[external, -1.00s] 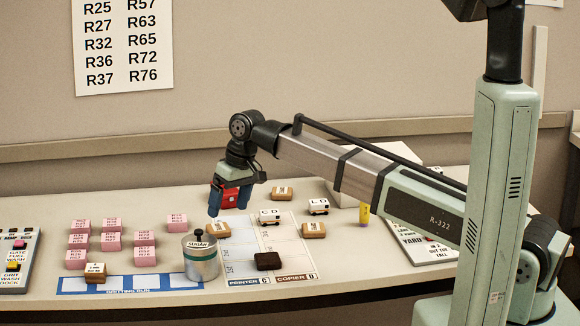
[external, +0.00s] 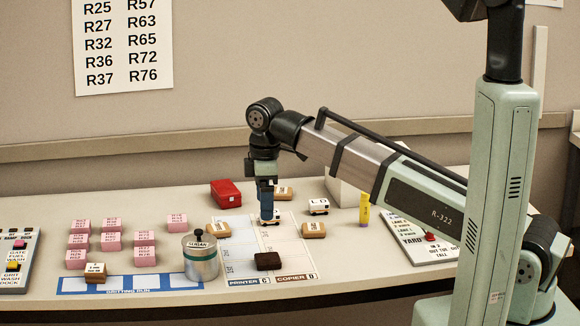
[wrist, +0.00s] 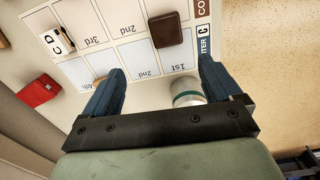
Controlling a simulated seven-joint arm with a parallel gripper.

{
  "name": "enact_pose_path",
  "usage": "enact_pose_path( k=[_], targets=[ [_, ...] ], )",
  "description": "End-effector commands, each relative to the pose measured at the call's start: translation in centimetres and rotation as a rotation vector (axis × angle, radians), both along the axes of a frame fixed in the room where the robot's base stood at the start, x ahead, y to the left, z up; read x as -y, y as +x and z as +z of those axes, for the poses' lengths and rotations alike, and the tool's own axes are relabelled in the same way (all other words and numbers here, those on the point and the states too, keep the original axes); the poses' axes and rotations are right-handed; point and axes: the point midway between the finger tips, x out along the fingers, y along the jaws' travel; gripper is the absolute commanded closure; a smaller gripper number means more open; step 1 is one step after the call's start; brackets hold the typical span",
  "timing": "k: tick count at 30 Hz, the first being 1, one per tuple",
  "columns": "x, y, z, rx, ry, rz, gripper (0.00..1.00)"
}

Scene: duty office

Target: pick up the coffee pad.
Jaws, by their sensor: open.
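A dark brown block (external: 268,261), which looks like the coffee pad, lies on the printed white chart (external: 240,268) near its front edge. In the wrist view the block (wrist: 170,30) is beyond the fingertips, roughly in line with the gap between them. My gripper (external: 267,219) points down, back from the block, in front of the small white "CD" block (wrist: 58,40), which it partly hides in the external view.
A metal sugar canister (external: 201,257) stands left of the brown block. Tan blocks (external: 314,230) and a white "LD" block (external: 319,206) lie around the chart. A red box (external: 225,193) sits behind, with several pink blocks (external: 144,238) left. The chart right of the brown block is clear.

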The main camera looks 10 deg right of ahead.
Motion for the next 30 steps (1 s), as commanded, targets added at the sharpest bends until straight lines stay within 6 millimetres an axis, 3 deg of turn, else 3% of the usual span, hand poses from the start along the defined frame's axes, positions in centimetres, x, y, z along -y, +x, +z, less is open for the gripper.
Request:
enact_pose_path(
  k=[5, 21, 30],
  targets=[
    [0.5, -1.2, -0.2, -0.018, -0.012, 0.063, 0.08],
    [0.5, -1.1, -7.0, -0.018, -0.013, 0.062, 0.08],
    [0.5, -1.1, -8.4, -0.017, -0.012, 0.061, 0.08]
  ],
)
